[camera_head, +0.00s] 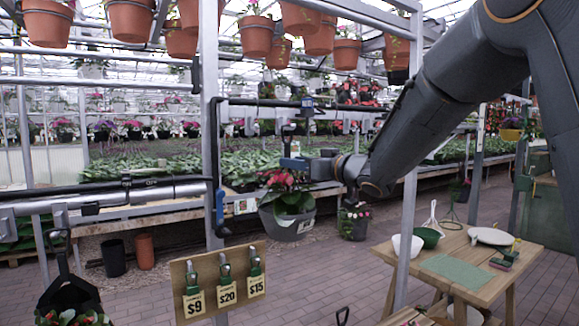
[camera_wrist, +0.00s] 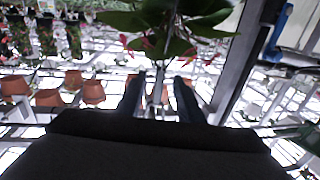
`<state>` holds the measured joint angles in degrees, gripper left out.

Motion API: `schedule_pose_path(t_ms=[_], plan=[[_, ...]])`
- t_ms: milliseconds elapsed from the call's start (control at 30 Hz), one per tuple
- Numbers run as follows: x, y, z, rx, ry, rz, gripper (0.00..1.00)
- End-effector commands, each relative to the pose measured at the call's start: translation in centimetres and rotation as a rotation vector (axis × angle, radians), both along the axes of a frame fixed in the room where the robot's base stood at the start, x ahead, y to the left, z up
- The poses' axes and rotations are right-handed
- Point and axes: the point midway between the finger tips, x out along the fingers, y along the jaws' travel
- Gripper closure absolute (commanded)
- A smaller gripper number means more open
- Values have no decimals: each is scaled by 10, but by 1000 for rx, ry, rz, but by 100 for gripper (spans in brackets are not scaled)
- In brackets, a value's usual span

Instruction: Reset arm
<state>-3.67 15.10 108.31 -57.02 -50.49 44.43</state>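My arm reaches in from the upper right of the head view, and my gripper (camera_head: 293,163) is at the hanger of a grey hanging basket (camera_head: 290,226) with a red-flowered plant (camera_head: 287,190). The basket hangs below a rail, its dark hook (camera_head: 287,135) just above the gripper. In the wrist view my gripper (camera_wrist: 159,88) has two dark fingers standing apart. A thin grey upright part shows between them, and I cannot tell its exact depth. The plant's leaves (camera_wrist: 165,20) fill the top of that view.
A metal post (camera_head: 210,130) stands just left of the basket, another (camera_head: 408,230) to the right. A price board (camera_head: 218,281) is below. A wooden table (camera_head: 468,270) with bowls stands at right. Terracotta pots (camera_head: 256,37) hang overhead. Brick floor is open between.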

Motion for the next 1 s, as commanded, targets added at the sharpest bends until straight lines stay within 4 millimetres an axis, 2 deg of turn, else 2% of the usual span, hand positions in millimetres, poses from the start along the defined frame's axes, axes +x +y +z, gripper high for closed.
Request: schedule_pose_path(t_ms=[133,333,467,567,600,733,867,1000], plan=[[-16,-17,-1,1,-2,-2,66],[-29,-30,-1,0,0,-7,66],[-24,-49,-25,-23,39,-96,66],[-20,-79,-66,-67,117,-236,66],[-22,-94,-88,-93,161,-299,66],[-41,-140,-162,-186,331,-476,66],[-81,-176,-233,-282,524,-598,66],[-143,-202,-303,-380,752,-673,66]])
